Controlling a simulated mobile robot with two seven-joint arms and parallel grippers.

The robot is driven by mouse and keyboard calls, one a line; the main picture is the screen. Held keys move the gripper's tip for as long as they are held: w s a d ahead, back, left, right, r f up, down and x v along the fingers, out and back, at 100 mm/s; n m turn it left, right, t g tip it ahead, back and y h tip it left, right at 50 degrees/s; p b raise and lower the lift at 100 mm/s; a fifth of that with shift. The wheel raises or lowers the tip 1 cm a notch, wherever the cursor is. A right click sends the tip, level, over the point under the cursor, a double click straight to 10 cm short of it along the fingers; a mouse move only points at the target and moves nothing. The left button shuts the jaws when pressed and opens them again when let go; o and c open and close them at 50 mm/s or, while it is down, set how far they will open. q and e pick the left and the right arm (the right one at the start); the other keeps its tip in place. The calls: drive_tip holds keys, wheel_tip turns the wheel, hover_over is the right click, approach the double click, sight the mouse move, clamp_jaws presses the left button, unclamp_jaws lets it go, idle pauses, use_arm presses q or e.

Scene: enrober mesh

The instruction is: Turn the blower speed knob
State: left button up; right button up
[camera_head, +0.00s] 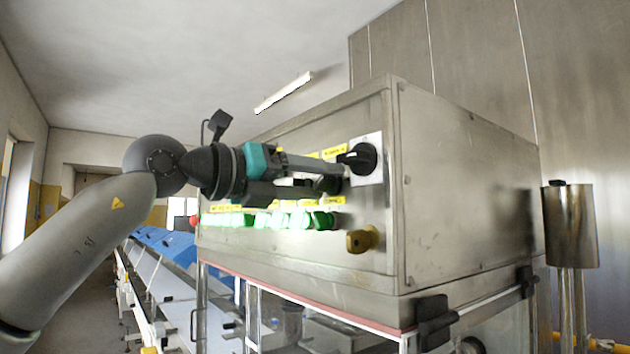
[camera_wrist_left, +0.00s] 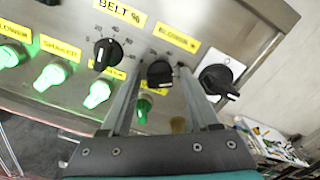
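The blower speed knob (camera_wrist_left: 160,73) is black and round with a pointer ridge, below a yellow label reading roughly "BLOWER %" (camera_wrist_left: 178,38) in the left wrist view. My left gripper (camera_head: 333,178) is at the steel control panel (camera_head: 372,205) in the head view. In the left wrist view its two fingers (camera_wrist_left: 160,75) stand open on either side of the knob, with a gap seen on both sides. Whether the fingertips reach the knob's depth is hard to tell. In the head view the gripper mostly hides this knob. My right gripper is in neither view.
A larger black rotary switch (camera_head: 358,158) on a white plate sits just right of the fingers. The belt knob (camera_wrist_left: 105,53) is to the left in the wrist view.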

use_arm(q)
clamp_jaws()
idle(0.5)
drive_tip(key=n+b, duration=0.2)
drive_tip(key=n, duration=0.2)
drive_tip(key=shift+f, duration=0.1)
drive_tip(key=shift+a+n+b, duration=0.1)
drive_tip(key=shift+n+b, duration=0.5)
drive_tip(key=shift+n, duration=1.1)
drive_tip(key=shift+o, duration=0.7)
unclamp_jaws()
